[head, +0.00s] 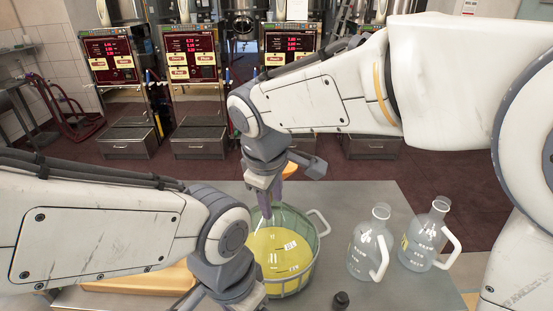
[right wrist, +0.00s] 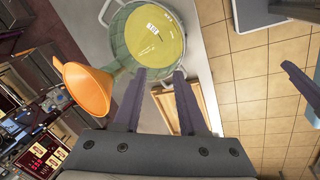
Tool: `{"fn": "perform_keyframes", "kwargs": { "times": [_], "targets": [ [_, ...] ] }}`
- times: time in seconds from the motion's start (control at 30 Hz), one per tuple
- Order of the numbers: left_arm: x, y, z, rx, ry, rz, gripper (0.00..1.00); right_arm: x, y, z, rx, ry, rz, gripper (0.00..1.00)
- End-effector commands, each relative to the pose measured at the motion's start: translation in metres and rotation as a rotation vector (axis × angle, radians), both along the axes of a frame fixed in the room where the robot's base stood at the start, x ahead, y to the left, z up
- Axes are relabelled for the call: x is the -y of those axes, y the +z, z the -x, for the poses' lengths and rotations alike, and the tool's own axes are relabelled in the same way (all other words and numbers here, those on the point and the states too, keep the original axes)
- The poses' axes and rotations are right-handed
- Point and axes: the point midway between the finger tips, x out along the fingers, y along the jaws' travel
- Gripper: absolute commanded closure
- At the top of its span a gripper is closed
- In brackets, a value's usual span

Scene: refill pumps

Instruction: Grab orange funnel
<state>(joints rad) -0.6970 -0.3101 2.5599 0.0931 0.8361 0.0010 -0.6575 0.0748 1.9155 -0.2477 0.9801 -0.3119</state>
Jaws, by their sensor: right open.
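The orange funnel (right wrist: 86,88) is in the right wrist view, left of my right gripper's fingers and apart from them.
A small black cap (head: 340,299) lies in front. A wooden tray (head: 135,287) is at left.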

Motion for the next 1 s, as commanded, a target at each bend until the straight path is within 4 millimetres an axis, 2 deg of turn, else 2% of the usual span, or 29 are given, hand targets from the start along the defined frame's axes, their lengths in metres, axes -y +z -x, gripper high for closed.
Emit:
{"fn": "perform_keyframes", "kwargs": {
  "times": [0.03, 0.1, 0.2, 0.27, 0.37, 0.6, 0.73, 0.93, 1.0],
  "targets": [
    [0.0, 0.009, 0.0, 0.0, 0.0, 0.0, 0.14, -0.007, 0.016, -0.024, 0.032, 0.042, 0.032, 0.59],
    [0.0, 0.013, 0.0, 0.0, 0.0, 0.0, 0.14, -0.013, 0.03, -0.05, 0.07, 0.092, 0.074, 0.59],
    [0.0, 0.016, 0.0, 0.0, 0.0, 0.0, 0.14, -0.018, 0.042, -0.074, 0.109, 0.137, 0.115, 0.59],
    [0.0, 0.017, 0.0, 0.0, 0.0, 0.0, 0.14, -0.019, 0.045, -0.083, 0.12, 0.152, 0.132, 0.59],
    [0.0, 0.021, 0.0, 0.0, 0.0, 0.0, 0.14, -0.017, 0.038, -0.092, 0.126, 0.162, 0.144, 0.59],
    [0.0, 0.028, 0.0, 0.0, -0.002, 0.0, 0.14, -0.011, 0.007, -0.106, 0.128, 0.16, 0.142, 0.59],
    [0.0, 0.032, 0.0, 0.0, -0.003, 0.0, 0.14, -0.01, -0.001, -0.109, 0.128, 0.158, 0.141, 0.59],
    [0.0, 0.051, 0.0, 0.0, -0.005, 0.0, 0.14, -0.003, -0.024, -0.118, 0.123, 0.156, 0.142, 0.59],
    [0.0, 0.052, 0.0, 0.001, -0.006, 0.0, 0.14, -0.002, -0.035, -0.123, 0.125, 0.156, 0.142, 0.59]
  ]
}}
